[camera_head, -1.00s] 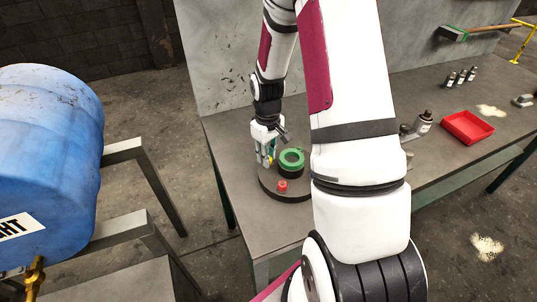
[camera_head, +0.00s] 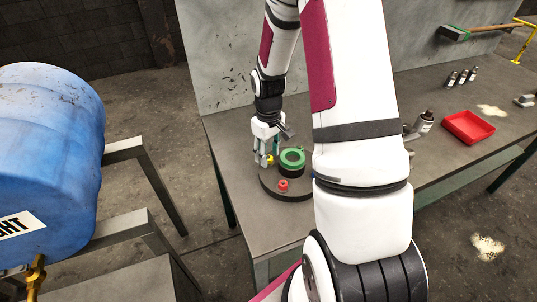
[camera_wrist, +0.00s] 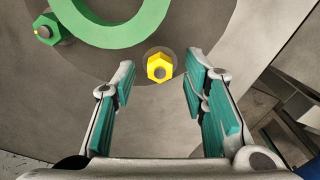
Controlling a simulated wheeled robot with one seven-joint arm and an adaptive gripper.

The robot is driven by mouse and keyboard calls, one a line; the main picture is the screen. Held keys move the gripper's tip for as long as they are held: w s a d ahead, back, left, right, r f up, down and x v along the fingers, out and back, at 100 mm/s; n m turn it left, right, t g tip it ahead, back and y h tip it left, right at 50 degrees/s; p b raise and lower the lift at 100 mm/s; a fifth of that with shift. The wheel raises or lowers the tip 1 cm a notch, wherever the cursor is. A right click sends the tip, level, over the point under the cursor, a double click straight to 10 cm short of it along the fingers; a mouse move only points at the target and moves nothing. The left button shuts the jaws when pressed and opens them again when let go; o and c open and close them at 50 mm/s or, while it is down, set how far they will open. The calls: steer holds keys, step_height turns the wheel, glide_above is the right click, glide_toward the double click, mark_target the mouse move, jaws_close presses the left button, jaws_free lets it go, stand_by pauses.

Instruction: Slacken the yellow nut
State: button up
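The yellow nut (camera_wrist: 159,67) is a hex nut on a grey stud at the edge of a round dark plate (camera_wrist: 75,70). In the head view the yellow nut (camera_head: 270,160) shows small below my gripper (camera_head: 266,157). In the wrist view my gripper (camera_wrist: 163,100) is open, with teal pads spread wide on the left and right. The nut lies ahead between the fingertip lines, nearer the middle. The pads do not touch it. How far the fingertips are above the nut is hard to tell.
A large green ring (camera_head: 292,157) stands on the plate beside the yellow nut. A green nut (camera_wrist: 46,28) and a red nut (camera_head: 283,185) are also on the plate. A red tray (camera_head: 468,127) and bottles stand at the right of the bench. A blue barrel (camera_head: 50,165) is at the left.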

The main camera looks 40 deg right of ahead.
mark_target(269, 157)
step_height(269, 157, up, 11)
stand_by(0.4)
stand_by(0.4)
steer(key=s+a+r+t+h, duration=0.1)
steer(key=s+a+r, duration=0.2)
steer(key=a+r, duration=0.3)
steer(key=s+a+r+t, duration=0.1)
steer(key=s+a+r, duration=0.25)
steer(key=r, duration=0.45)
steer(key=s+a+r+t, duration=0.1)
steer(key=s+a+r, duration=0.1)
steer(key=s+a, duration=0.2)
steer(key=s+a+r+m+t+y, duration=0.1)
steer(key=s+a+r+t, duration=0.1)
steer(key=s, duration=0.5)
steer(key=a+r, duration=0.1)
steer(key=a, duration=0.1)
steer(key=shift+s+a+r, duration=0.3)
